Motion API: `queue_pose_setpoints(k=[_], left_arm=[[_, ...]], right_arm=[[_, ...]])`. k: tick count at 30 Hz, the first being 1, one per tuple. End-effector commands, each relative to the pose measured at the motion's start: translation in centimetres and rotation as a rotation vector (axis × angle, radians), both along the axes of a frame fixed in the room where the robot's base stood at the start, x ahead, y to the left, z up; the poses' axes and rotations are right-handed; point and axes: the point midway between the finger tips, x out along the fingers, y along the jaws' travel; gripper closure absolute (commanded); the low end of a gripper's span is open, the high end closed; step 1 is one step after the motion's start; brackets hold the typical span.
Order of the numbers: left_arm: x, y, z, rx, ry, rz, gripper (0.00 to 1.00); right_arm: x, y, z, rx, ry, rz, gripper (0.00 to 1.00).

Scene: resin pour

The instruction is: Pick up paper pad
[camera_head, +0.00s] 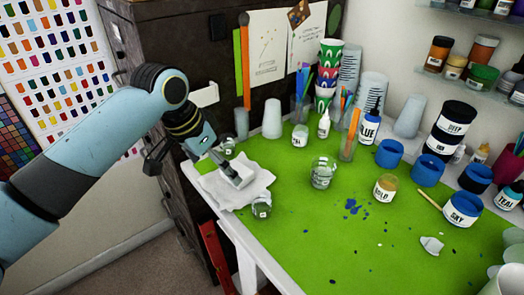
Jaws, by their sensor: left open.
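My left gripper (192,156) is open, above and to the left of the pad. One dark finger hangs left of the sheet, and the other side of the gripper is close to the pad. I cannot tell whether it touches the pad. The pad's far side is partly hidden by the gripper. My right gripper does not show.
A small glass jar (261,208) stands at the sheet's right edge. A clear beaker (322,174) and a gold jar (385,188) stand further right. The mat's front middle (320,245) is mostly free.

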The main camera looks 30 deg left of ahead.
Motion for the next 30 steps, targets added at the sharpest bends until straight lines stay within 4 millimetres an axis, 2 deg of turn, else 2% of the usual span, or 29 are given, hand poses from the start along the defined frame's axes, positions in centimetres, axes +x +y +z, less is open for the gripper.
queue_pose_setpoints(k=[1,3,5,8,13,20,27,30], left_arm=[[1.0,0.2,2.8,0.009,-0.034,-0.006,0.01],[1.8,0.7,4.3,0.018,-0.052,-0.005,0.01],[2.2,0.8,4.6,0.021,-0.059,-0.003,0.01],[2.9,0.6,3.6,0.018,-0.063,-0.002,0.01],[3.9,0.3,0.7,0.019,-0.062,-0.001,0.01],[4.5,0.1,-1.2,0.02,-0.062,-0.002,0.01],[5.4,-0.5,-4.7,0.02,-0.062,-0.002,0.01],[5.7,-0.6,-5.4,0.021,-0.064,-0.002,0.01]], right_arm=[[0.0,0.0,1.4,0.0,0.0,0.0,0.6],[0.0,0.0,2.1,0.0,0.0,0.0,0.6],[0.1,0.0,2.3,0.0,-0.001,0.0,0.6],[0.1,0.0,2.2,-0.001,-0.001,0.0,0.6],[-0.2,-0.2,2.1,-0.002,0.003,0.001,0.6],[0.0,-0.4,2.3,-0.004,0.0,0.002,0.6],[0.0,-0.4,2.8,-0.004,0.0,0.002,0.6],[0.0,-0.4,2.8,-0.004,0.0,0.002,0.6]])
